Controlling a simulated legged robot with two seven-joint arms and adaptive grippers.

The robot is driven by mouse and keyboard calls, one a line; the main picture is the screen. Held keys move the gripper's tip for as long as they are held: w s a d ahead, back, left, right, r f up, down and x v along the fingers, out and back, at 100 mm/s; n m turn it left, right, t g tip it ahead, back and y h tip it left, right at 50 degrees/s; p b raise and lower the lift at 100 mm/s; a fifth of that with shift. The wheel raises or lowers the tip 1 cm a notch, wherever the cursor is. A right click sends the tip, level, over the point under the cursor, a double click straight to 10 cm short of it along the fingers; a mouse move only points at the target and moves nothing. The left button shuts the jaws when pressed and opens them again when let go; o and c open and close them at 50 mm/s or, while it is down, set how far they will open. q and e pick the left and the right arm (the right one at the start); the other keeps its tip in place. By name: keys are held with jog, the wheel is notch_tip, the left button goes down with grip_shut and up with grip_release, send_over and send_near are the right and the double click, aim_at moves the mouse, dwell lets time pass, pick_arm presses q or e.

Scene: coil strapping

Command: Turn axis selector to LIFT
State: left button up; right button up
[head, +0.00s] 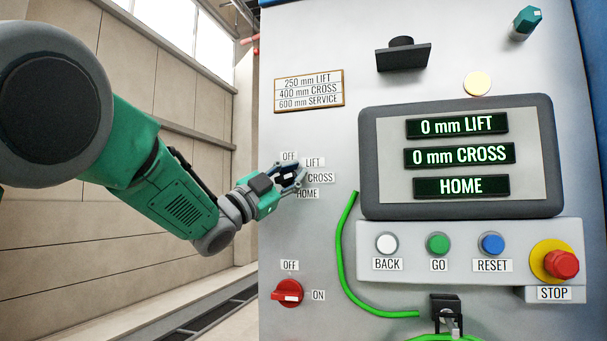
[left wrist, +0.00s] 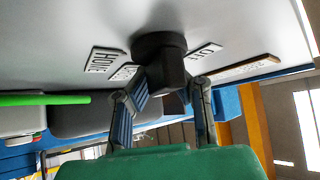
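The axis selector, a black knob, stands out from the grey panel in the left wrist view (left wrist: 160,48). In the head view it is mostly covered by my left gripper (head: 291,177). The labels OFF (head: 289,157), LIFT (head: 314,162), CROSS (head: 320,178) and HOME (head: 307,194) surround it. In the left wrist view my left gripper (left wrist: 168,88) has one finger on each side of the knob's handle. Whether both fingers press on it is unclear. The knob's pointing direction is hidden. My right gripper is not in view.
A screen (head: 550,165) reads 0 mm LIFT, 0 mm CROSS and HOME. Below it are BACK, GO and RESET buttons and a red STOP button (head: 562,264). A red OFF/ON switch (head: 287,292) sits below the selector. A green cable (head: 343,265) runs right of it.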

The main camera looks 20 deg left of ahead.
pick_arm(q)
jog(key=o, duration=0.3)
jog(key=shift+a, duration=0.5)
jog(key=shift+a+f, duration=0.1)
jog(key=shift+a, duration=0.35)
jog(key=shift+d, duration=0.8)
jog(key=v, duration=1.2)
jog(key=shift+a, duration=0.15)
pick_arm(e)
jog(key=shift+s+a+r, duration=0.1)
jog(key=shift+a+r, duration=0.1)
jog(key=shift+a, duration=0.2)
